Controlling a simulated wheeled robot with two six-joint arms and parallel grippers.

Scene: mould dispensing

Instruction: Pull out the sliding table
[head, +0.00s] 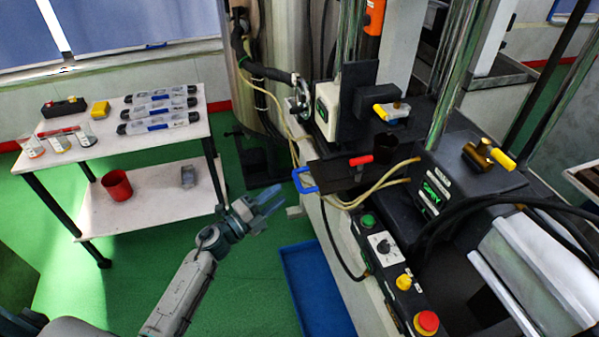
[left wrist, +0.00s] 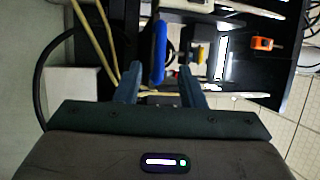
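The sliding table (head: 328,174) is a dark flat plate on the machine, in the middle of the head view. Its blue handle (head: 303,181) sticks out on the left side. My left gripper (head: 276,197) is to the left of and slightly below the handle in the head view, with a small gap between them. In the left wrist view the two fingers of the left gripper (left wrist: 161,78) are apart and nothing is gripped. The blue handle (left wrist: 158,50) shows ahead of and between them. My right gripper is in neither view.
A red-handled part (head: 361,160) lies on the plate's right end. A control panel (head: 386,248) with a red button stands below right. A blue mat (head: 317,290) lies on the green floor. A white shelf table (head: 150,143) with bottles and tools stands at left.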

